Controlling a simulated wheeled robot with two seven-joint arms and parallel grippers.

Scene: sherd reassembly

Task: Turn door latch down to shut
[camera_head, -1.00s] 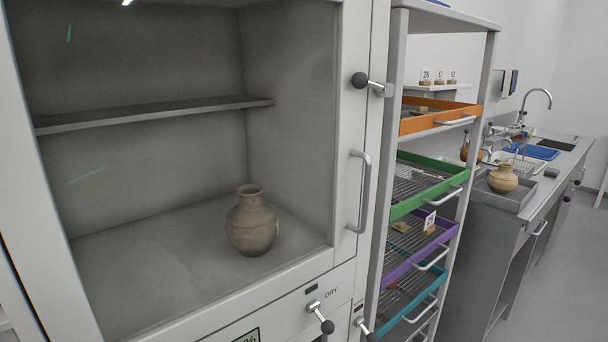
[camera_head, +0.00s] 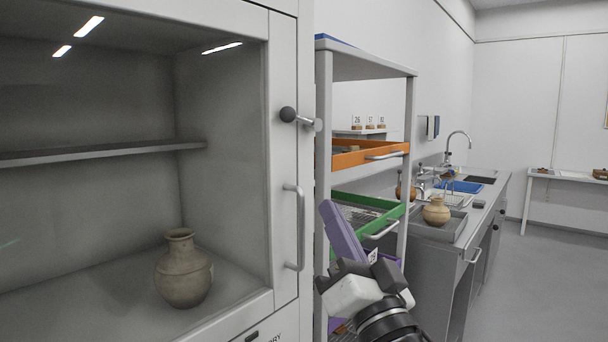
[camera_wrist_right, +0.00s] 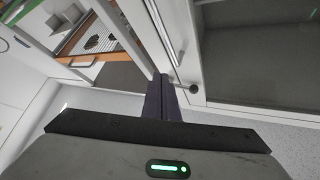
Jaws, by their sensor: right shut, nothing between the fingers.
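The door latch (camera_head: 303,119) is a short metal lever with a black ball knob. It sits at the right edge of the white cabinet's glass door (camera_head: 286,160), and lies nearly level with its knob to the left. The door looks flush with its frame. A black knob (camera_wrist_right: 194,88) also shows beside the fingers in the right wrist view. My right gripper (camera_head: 327,207), with purple fingers, is shut and empty, below and right of the latch and apart from it. The purple fingers (camera_wrist_right: 160,80) show pressed together in the wrist view. My left gripper is out of view.
A vertical door handle (camera_head: 298,228) stands below the latch. A brown jar (camera_head: 183,270) is inside the cabinet. A shelf rack with orange (camera_head: 350,158) and green (camera_head: 385,225) trays stands close right, behind my gripper. A sink counter lies further back.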

